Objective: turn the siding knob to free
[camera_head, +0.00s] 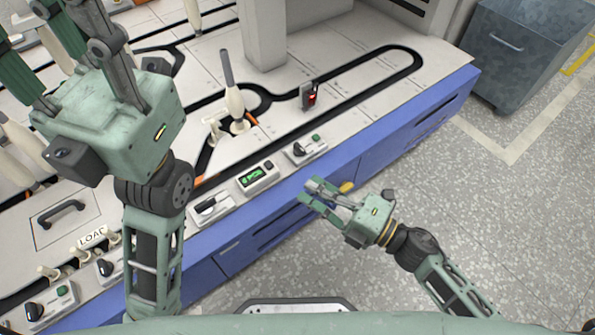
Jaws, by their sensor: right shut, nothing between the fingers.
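Several black knobs sit on white control boxes along the table's front edge. One knob (300,150) is beside a green button, and another knob (207,206) is left of a small green display. More knobs show at the lower left, and I cannot tell by label which is the siding knob. My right gripper (309,191) is shut and empty, just off the blue front edge, below the box with the green button and apart from it. My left gripper (40,50) is large at the upper left, above the table; its fingertips run out of the picture.
A red-and-grey part (309,96) stands beside the track. A grey pillar (265,35) rises at the back. A grey cabinet (520,50) stands at the right on open floor.

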